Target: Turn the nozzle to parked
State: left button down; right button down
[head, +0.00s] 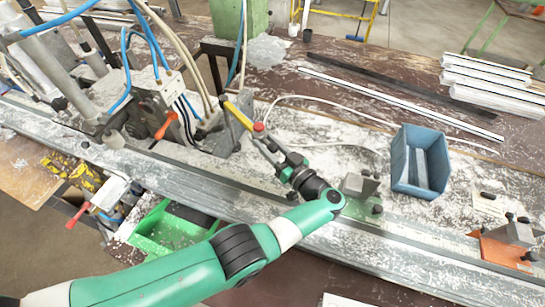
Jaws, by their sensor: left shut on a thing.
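What appears to be the nozzle (238,116) is a yellow bar with a red end. It slants down to the right in front of the grey clamp block, near the middle of the head view. My left gripper (263,139) reaches up to it from the lower right. It is shut on the nozzle near its red end, and the fingers partly hide that end. My right gripper is not in view.
A blue bin (420,160) stands on the right of the dusty bench. A long metal rail (400,254) runs along the front. A green tray (170,232) sits below it at left. Hoses and a red lever (165,125) crowd the left. White profiles (490,85) lie back right.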

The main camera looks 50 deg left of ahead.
pick_arm(q)
jog(key=shift+w, duration=0.15)
jog(key=c, duration=0.8)
grip_release()
jog(key=shift+o, duration=0.9)
jog(key=shift+a, duration=0.2)
jog(key=shift+d, duration=0.1)
jog(key=d+b, duration=0.6)
jog(key=d, duration=0.5)
jog(key=shift+s+d+b, duration=0.3)
jog(key=shift+s, duration=0.1)
